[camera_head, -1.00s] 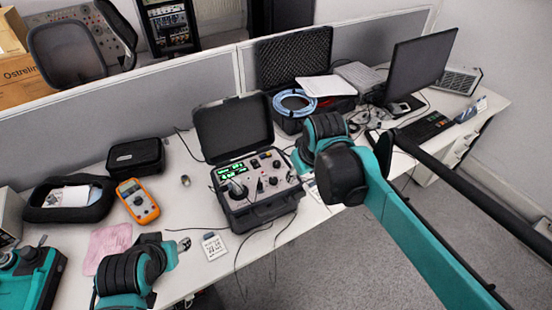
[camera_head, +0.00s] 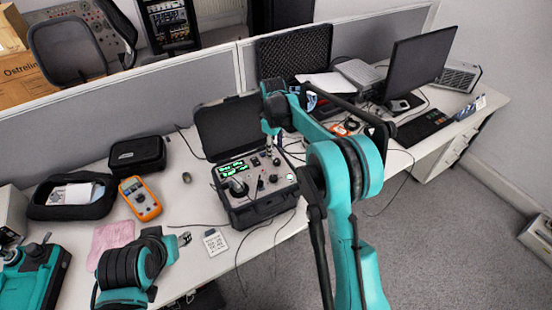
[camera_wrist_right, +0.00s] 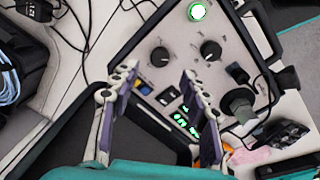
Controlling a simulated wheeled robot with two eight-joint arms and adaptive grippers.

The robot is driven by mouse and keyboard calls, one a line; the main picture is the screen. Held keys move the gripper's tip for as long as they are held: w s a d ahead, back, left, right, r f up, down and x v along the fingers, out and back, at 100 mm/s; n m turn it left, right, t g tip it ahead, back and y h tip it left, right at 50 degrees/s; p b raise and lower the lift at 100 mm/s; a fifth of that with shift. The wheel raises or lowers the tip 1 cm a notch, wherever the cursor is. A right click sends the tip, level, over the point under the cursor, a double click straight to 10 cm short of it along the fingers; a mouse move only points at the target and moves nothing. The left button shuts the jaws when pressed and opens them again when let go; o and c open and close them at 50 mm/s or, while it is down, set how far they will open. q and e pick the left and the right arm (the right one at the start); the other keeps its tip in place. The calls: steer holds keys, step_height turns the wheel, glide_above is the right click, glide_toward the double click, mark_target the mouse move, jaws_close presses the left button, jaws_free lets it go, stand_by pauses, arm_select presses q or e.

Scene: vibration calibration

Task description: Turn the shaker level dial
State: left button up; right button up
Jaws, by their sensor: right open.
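The open black case (camera_head: 262,207) stands on the desk with a grey control panel. The panel shows green displays (camera_head: 236,168), a lit green button (camera_wrist_right: 197,11), a large black cylinder (camera_wrist_right: 240,104) and dark dials. In the right wrist view, one dial (camera_wrist_right: 160,56) lies just beyond the fingertips and another dial (camera_wrist_right: 211,50) to its right. I cannot read which is the shaker level dial. My right gripper (camera_wrist_right: 159,76) is open and empty above the panel, apart from the dials. It shows small in the head view (camera_head: 269,146). My left gripper (camera_head: 184,239) is low at the left; its jaws are unclear.
An orange multimeter (camera_head: 140,199), a black pouch (camera_head: 137,154) and a pink cloth (camera_head: 110,238) lie left of the case. A white card (camera_head: 215,242) and loose cables lie in front. A monitor (camera_head: 424,65) and a larger foam-lined case (camera_head: 294,53) stand behind to the right.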

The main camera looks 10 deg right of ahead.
mark_target(276, 160)
step_height(276, 160, down, 6)
steer(key=shift+w+d+r+b, duration=0.1)
steer(key=shift+w+b, duration=0.05)
steer(key=shift+b, duration=0.5)
jaws_close()
